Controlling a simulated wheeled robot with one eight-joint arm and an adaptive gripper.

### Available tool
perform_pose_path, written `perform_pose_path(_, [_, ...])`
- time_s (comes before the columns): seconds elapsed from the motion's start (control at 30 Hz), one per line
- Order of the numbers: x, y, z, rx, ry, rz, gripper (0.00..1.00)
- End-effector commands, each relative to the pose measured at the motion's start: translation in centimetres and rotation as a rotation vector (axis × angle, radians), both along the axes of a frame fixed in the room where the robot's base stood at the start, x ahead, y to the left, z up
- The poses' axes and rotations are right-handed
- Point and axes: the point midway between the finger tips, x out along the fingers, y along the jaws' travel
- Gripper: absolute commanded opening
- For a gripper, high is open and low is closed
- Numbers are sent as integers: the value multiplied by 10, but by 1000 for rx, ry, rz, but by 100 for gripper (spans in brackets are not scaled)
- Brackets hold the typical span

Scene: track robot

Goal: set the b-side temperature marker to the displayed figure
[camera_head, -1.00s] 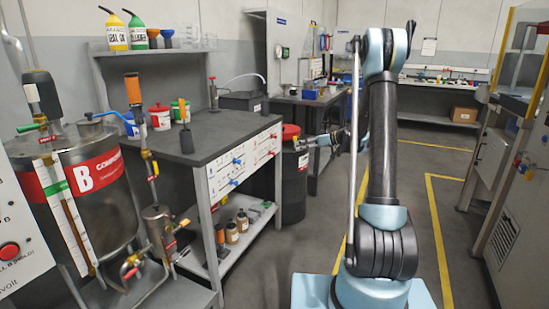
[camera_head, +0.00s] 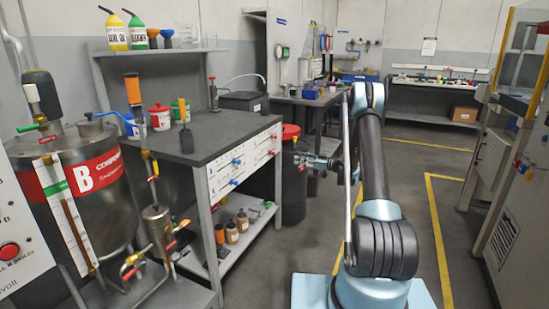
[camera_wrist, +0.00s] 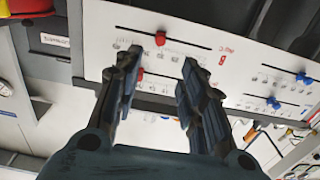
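A white panel (camera_head: 215,178) on the front of the dark workbench carries slotted scales with blue markers (camera_head: 236,172) on the left and red markers (camera_head: 271,144) on the right. In the wrist view the panel (camera_wrist: 205,50) appears turned over, with a red marker (camera_wrist: 160,38) above another red marker (camera_wrist: 140,74), and blue markers (camera_wrist: 303,78) at the right. In the head view my gripper (camera_head: 308,161) is right of the panel.
A metal tank (camera_head: 104,205) with a red B label and a white gauge strip (camera_head: 66,213) stands at left; its figures are unreadable. Yellow-lined floor (camera_head: 437,215) is clear at right.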

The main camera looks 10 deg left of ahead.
Motion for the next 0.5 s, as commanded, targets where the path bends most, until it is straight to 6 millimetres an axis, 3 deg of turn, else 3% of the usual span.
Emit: perform_pose_path(0.5, [30,86,0,-1,1,3,38])
